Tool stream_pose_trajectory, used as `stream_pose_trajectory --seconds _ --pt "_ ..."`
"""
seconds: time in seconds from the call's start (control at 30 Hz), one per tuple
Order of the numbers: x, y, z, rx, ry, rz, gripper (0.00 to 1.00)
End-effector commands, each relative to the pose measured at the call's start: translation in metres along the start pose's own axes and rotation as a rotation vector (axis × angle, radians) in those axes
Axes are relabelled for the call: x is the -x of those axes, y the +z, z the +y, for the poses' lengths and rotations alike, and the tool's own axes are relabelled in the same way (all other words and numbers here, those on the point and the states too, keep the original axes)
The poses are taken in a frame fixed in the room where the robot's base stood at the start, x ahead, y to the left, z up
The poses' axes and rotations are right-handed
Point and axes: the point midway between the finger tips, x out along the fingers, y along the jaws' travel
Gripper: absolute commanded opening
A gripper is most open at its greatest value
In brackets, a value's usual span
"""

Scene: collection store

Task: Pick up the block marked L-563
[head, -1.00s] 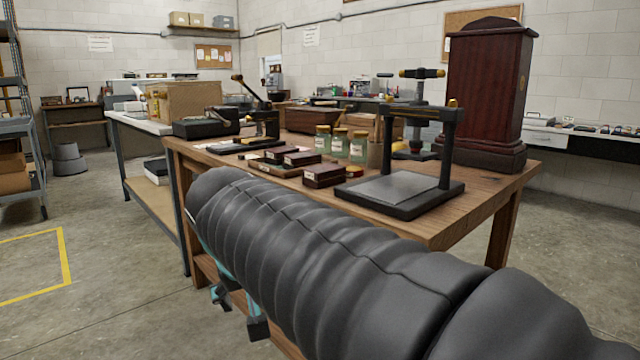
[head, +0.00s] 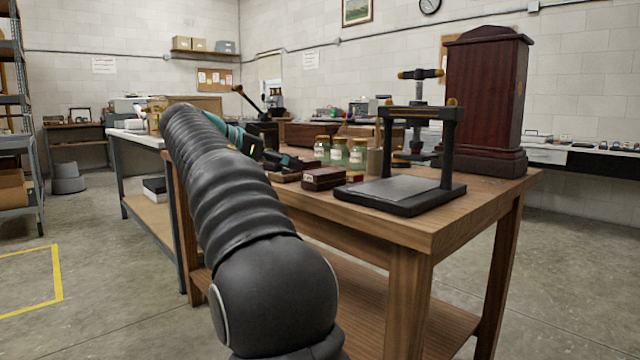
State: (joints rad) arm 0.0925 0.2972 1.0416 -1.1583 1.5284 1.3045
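Several small dark red-brown blocks lie on the wooden table. One block (head: 323,178) with a pale label on its end sits left of the black press stand. Another block (head: 284,177) lies further left, partly hidden under my gripper. The markings are too small to read, so I cannot tell which is L-563. My gripper (head: 285,161), dark with teal parts, is over the left part of the table, just above or beside the blocks. My arm covers the table's left end. I cannot tell how far apart the fingers are, and I see nothing held.
The black press stand (head: 405,195) stands at the table's front right. Glass jars (head: 339,151) stand behind the blocks. A tall dark red wooden case (head: 487,95) stands at the right rear. A second bench (head: 140,140) is at the left. The floor in front is clear.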

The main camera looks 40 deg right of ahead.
Motion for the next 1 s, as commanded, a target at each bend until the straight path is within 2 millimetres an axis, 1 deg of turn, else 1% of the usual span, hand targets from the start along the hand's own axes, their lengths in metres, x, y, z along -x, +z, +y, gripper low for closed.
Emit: stream_pose_trajectory --seconds 0.03,0.2,0.33,0.43,0.67,0.73,1.0 --pt "-0.010 0.001 0.001 -0.001 0.005 -0.001 0.92" --pt "-0.042 0.002 0.001 0.002 0.004 -0.002 0.92" --pt "-0.062 0.001 0.001 0.002 0.003 -0.002 0.92" --pt "-0.071 0.001 0.001 0.003 0.001 -0.002 0.92" --pt "-0.082 0.000 0.001 0.003 0.000 -0.003 0.92" --pt "-0.088 0.000 0.001 0.003 0.000 -0.003 0.92" --pt "-0.124 -0.002 0.003 0.004 0.001 -0.003 0.92"
